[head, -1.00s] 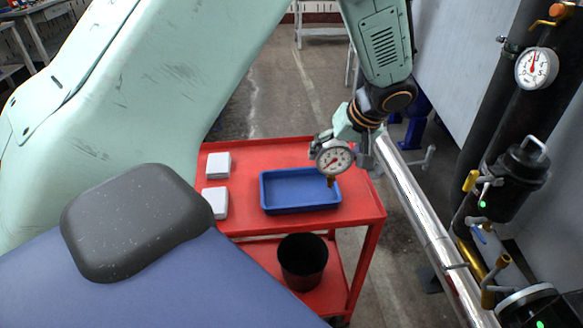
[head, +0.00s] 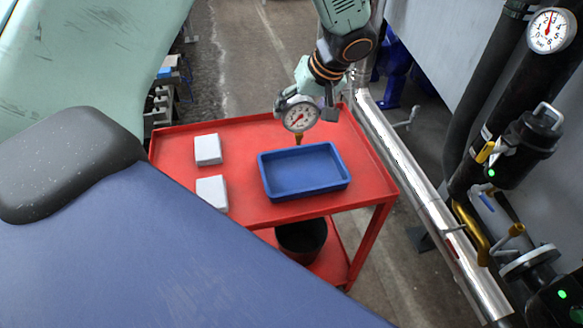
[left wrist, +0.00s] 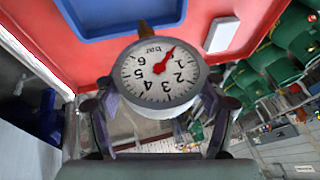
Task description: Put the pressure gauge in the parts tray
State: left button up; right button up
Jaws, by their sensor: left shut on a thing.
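The pressure gauge (head: 299,118) has a round white dial, a red needle and a brass stem pointing down. My left gripper (head: 306,107) is shut on it, with a finger at each side of the case. In the head view the gauge shows just beyond the far rim of the blue parts tray (head: 302,178), with its stem tip near that rim. The tray is empty. In the left wrist view the gauge (left wrist: 158,74) is between the fingers, and part of the tray (left wrist: 90,18) shows behind it. My right gripper is not in view.
The tray stands on a red cart (head: 235,132). Two white boxes (head: 208,149) lie left of it, and a black bin (head: 301,237) is on the lower shelf. A shiny pipe (head: 412,195) runs along the right, near dark pipework with another gauge (head: 551,30).

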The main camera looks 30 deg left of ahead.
aim_at(301, 136)
pick_arm(q)
jog(key=d+f, duration=0.2)
jog(key=f, duration=0.1)
jog(key=d+f, duration=0.1)
jog(key=shift+w+f+b, duration=0.15)
jog(key=shift+f+b, duration=0.1)
jog(key=shift+b, duration=0.05)
jog(key=a+f, duration=0.2)
jog(key=shift+a+f, duration=0.1)
jog(key=shift+f, duration=0.2)
jog(key=f, duration=0.2)
jog(key=shift+d+f, duration=0.3)
jog(key=o, duration=1.2)
jog(key=shift+a+f+b, duration=0.1)
jog(key=shift+a+b, duration=0.05)
jog(key=shift+b, duration=0.15)
jog(key=shift+o, duration=2.4)
jog(key=shift+d+r, duration=0.2)
jog(key=shift+d, duration=0.3)
jog(key=shift+a+f, duration=0.1)
jog(key=shift+a, duration=0.25)
jog(key=p+v, duration=0.1)
jog(key=v, duration=1.1)
jog(key=shift+d+p, duration=0.2)
jog(key=shift+p, duration=0.2)
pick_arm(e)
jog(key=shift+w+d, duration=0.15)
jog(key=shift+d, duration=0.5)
